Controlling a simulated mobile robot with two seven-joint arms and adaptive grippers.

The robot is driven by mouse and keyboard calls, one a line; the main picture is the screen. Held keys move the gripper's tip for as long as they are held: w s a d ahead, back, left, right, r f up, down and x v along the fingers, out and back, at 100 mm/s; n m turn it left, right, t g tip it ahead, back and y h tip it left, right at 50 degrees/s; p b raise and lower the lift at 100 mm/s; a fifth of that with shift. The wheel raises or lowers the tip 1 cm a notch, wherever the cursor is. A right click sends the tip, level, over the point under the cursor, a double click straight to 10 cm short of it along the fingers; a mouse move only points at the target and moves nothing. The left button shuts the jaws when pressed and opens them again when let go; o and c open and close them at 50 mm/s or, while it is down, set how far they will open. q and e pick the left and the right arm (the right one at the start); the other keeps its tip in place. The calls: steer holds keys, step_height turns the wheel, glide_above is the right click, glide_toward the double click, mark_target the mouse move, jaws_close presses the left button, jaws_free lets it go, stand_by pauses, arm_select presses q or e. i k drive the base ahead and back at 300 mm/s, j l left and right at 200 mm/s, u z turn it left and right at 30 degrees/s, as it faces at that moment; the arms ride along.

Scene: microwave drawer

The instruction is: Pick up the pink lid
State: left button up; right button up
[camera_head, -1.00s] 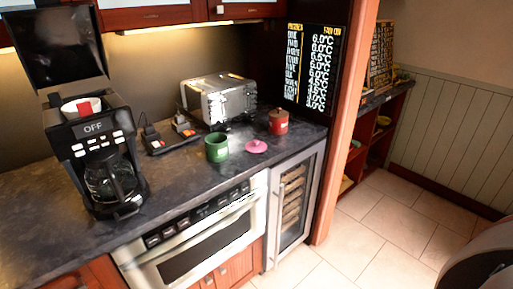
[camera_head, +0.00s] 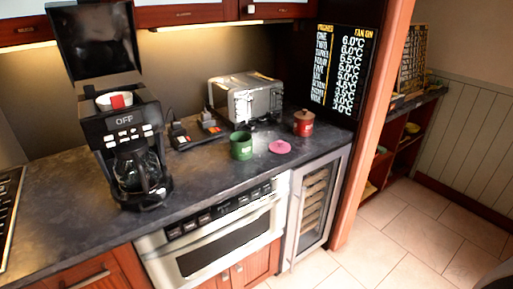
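The pink lid (camera_head: 280,147) lies flat on the dark countertop (camera_head: 215,175), near its front edge. It is a small round disc, just right of a green mug (camera_head: 241,146) and apart from it. A red canister (camera_head: 304,123) stands behind it to the right. Neither of my grippers shows in the head view.
A coffee machine (camera_head: 125,135) with its top raised stands on the left of the counter. A silver toaster (camera_head: 246,98) is behind the mug. A drawer microwave (camera_head: 213,240) and a wine cooler (camera_head: 314,210) are below. Tiled floor (camera_head: 385,240) is open at right.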

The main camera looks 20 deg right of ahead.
mark_target(279, 146)
steer(key=i+l, duration=0.1)
steer(key=l, duration=0.25)
steer(key=i+l+z, duration=0.15)
steer(key=l, duration=0.6)
steer(key=i+l+z, duration=0.15)
steer(key=l, duration=0.15)
steer(key=i+l, duration=0.15)
steer(key=l, duration=0.2)
steer(key=k+z, duration=0.05)
